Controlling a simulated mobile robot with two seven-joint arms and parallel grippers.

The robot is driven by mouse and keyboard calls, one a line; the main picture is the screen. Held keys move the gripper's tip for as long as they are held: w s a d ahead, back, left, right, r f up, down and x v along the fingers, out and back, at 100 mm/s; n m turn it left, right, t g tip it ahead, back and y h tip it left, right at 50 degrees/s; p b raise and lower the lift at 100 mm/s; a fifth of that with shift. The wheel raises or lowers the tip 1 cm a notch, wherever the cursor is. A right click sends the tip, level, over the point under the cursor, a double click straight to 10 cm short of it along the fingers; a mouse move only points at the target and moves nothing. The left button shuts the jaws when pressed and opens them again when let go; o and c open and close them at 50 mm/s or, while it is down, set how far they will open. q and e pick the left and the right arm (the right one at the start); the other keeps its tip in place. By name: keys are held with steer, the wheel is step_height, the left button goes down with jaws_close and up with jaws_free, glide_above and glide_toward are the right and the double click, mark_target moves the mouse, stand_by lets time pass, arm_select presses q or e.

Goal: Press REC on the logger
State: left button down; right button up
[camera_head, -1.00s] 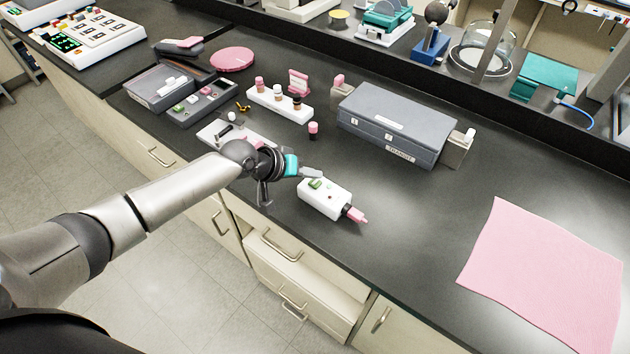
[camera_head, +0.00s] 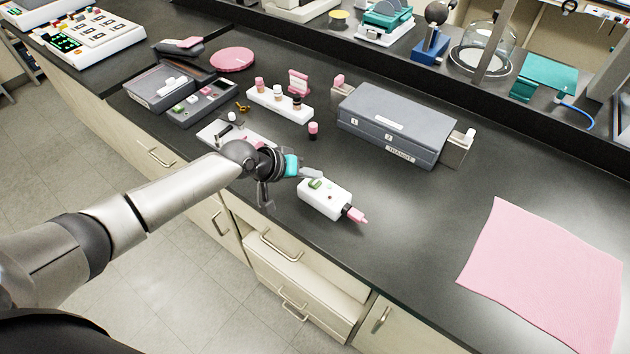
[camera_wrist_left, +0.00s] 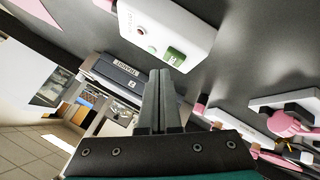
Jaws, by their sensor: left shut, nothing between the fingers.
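The logger is a small white box (camera_head: 325,199) with a green display, a small red button and a pink plug at its right end. It lies on the dark bench near the front edge. In the left wrist view the logger (camera_wrist_left: 168,28) is at the top, with its green display and red button showing. My left gripper (camera_head: 318,174) is shut and empty, with its fingertips just above and beside the logger's display end. The shut fingers also show in the left wrist view (camera_wrist_left: 162,85). I cannot tell whether they touch the logger. My right gripper is not in view.
A grey case (camera_head: 395,122) stands behind the logger. A white rack with small bottles (camera_head: 279,102) and grey trays (camera_head: 200,103) are at the back left. A pink cloth (camera_head: 545,275) lies at the right. The bench between logger and cloth is clear.

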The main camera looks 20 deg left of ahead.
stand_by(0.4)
arm_select(q)
steer(key=shift+f+b, duration=0.3)
steer(key=shift+f, duration=0.1)
steer(key=shift+f+b, duration=0.3)
steer(key=shift+f, duration=0.25)
stand_by(0.7)
steer(key=shift+r, duration=0.1)
steer(key=shift+r+p, duration=0.8)
steer(key=shift+p, duration=0.1)
step_height(320, 180, up, 5)
steer(key=p, duration=0.5)
